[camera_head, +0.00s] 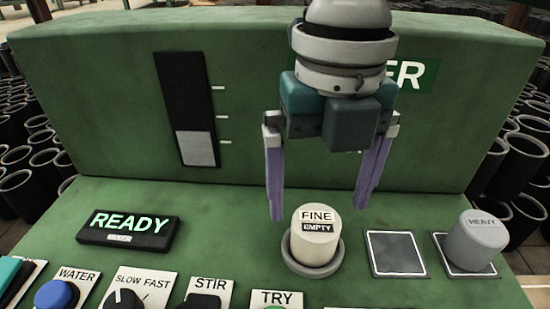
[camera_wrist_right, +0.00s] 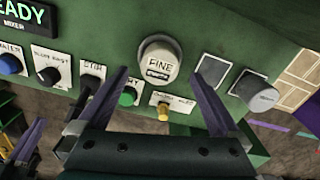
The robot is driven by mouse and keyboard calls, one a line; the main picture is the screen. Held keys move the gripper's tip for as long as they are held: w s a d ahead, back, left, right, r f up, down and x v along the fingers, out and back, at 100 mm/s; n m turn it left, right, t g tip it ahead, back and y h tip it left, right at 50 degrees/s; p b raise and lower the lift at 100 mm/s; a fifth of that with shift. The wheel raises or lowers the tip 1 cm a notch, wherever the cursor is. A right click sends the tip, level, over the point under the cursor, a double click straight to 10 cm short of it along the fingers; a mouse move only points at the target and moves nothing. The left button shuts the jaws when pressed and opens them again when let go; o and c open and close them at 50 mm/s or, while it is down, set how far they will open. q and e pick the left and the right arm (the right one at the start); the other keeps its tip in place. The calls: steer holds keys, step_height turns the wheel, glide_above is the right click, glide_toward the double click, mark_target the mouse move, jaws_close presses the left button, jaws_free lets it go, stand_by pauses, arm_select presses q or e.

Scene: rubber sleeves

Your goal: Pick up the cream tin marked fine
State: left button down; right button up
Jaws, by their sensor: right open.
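The cream tin (camera_head: 316,238) is marked FINE, with a dark EMPTY label below. It stands upright on a round grey base (camera_head: 292,264) on the green console. It also shows in the right wrist view (camera_wrist_right: 158,60), ahead of the fingers. My right gripper (camera_head: 320,212) is open, with its two purple fingers pointing down above and behind the tin, one to each side in the picture. The fingers look apart from the tin and nothing is between them. In the right wrist view the gripper (camera_wrist_right: 165,95) also shows open.
A grey tin (camera_head: 475,240) marked HEAVY stands on a square pad at the right. An empty dark square pad (camera_head: 395,253) lies between the tins. A READY display (camera_head: 128,228) is at the left, with knobs and buttons along the front. The green upright panel (camera_head: 110,120) rises behind.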

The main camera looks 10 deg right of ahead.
mark_target(317, 222)
step_height(317, 222, down, 6)
steer(key=shift+f, duration=0.1)
steer(key=shift+c, duration=0.4)
steer(key=c, duration=1)
jaws_close()
steer(key=shift+r, duration=0.25)
